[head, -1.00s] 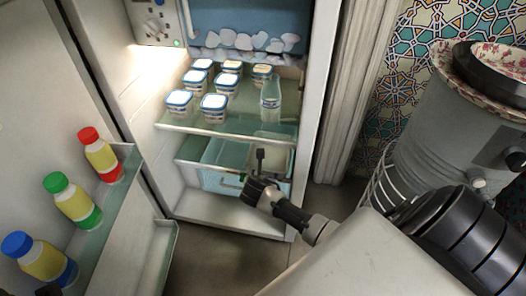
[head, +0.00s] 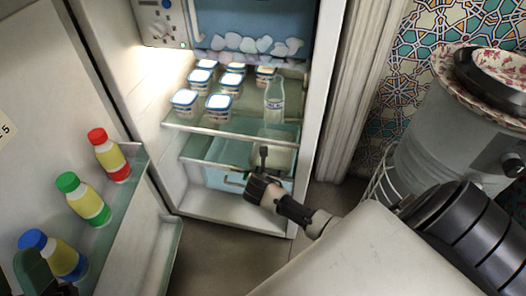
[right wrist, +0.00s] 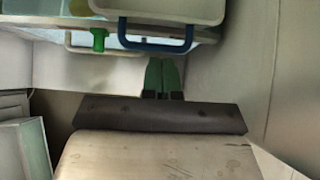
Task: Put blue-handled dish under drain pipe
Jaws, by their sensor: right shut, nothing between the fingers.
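The blue-handled dish (right wrist: 160,10) is a pale tray at the top of the right wrist view, with its blue handle (right wrist: 155,45) facing me. In the head view a pale dish (head: 275,153) sits in the fridge's lower compartment, its handle too small to make out. My right gripper (head: 263,157) is at the front of that compartment. In the right wrist view its green fingers (right wrist: 162,68) are together and empty, just below the blue handle. A small green piece (right wrist: 99,39) is left of the handle; I cannot tell if it is the drain pipe. My left gripper (head: 35,272) shows partly at the bottom left.
The open fridge door (head: 40,130) holds red-, green- and blue-capped bottles (head: 83,200). Several white-and-blue cups (head: 219,108) and a clear bottle (head: 274,100) stand on the shelf above. A large metal samovar (head: 440,140) stands at right. Bare floor (head: 215,255) lies before the fridge.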

